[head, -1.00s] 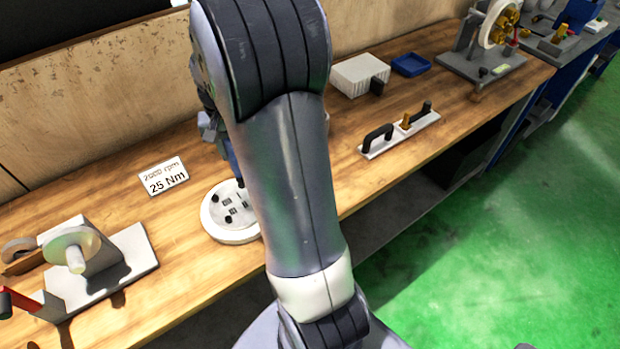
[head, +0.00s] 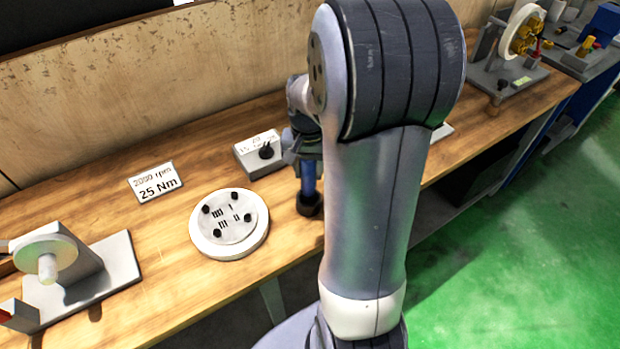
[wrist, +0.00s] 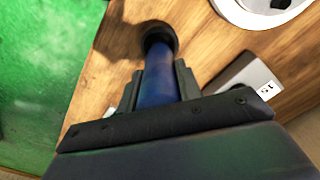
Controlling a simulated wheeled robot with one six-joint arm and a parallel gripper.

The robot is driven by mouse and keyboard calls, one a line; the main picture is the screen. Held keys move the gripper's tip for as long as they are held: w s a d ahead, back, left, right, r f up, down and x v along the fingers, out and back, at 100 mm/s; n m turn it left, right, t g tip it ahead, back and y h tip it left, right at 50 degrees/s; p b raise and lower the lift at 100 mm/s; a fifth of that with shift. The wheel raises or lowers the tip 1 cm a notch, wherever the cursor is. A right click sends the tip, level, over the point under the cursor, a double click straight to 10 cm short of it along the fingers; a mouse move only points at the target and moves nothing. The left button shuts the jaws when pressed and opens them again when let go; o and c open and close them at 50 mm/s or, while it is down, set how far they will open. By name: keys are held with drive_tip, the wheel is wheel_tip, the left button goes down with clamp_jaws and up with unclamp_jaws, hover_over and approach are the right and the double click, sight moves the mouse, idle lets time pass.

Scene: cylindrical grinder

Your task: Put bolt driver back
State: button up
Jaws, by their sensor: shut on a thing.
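The bolt driver (head: 308,183) is a blue cylinder with a dark round lower end. My gripper (head: 303,150) is shut on it and holds it roughly upright, dark end down, by the workbench's front edge. In the wrist view the blue bolt driver (wrist: 160,72) stands between the two fingers of my gripper (wrist: 160,85), its dark end pointing away from the camera. I cannot tell whether that end touches the wood. My arm hides the bench just right of the driver.
A white round plate (head: 229,224) with dark bolts lies left of the driver. A grey box with a black knob (head: 262,153) stands behind. A "25 Nm" sign (head: 156,182) and a grey stand with a disc (head: 80,265) are further left. Bare wood (head: 205,150) lies between.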

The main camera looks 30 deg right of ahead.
sight(308, 179)
drive_tip(key=shift+f, duration=1.7)
drive_tip(key=shift+f, duration=0.2)
drive_tip(key=o, duration=1)
drive_tip(key=shift+c, duration=0.2)
drive_tip(key=shift+r, duration=0.1)
wheel_tip(308, 179, up, 12)
drive_tip(key=shift+r, duration=0.15)
